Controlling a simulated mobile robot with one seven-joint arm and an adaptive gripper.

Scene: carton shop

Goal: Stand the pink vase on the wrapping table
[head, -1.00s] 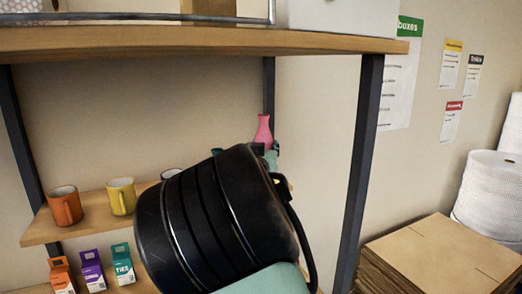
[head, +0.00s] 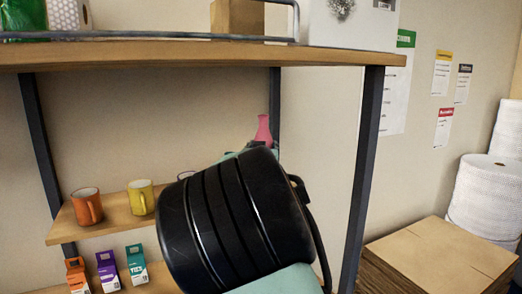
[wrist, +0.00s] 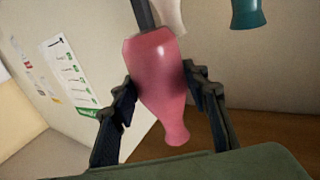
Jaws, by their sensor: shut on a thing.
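The pink vase (wrist: 158,75) is between the two fingers of my gripper (wrist: 163,100) in the wrist view, and the fingers are shut on it. It appears upside down in that tilted view, with its neck toward the bottom. In the head view the vase (head: 263,130) shows its neck and upper body above the shelf, upright. My black arm link hides its lower part and most of my gripper. I cannot tell whether the vase touches the shelf. The wrapping table is not identifiable in these frames.
On the middle shelf (head: 115,218) stand an orange mug (head: 87,206) and a yellow mug (head: 141,198). Small boxes (head: 108,271) stand below. The upper shelf board (head: 200,53) and a dark post (head: 363,180) are close to my arm. Flat cartons (head: 440,255) lie stacked at right.

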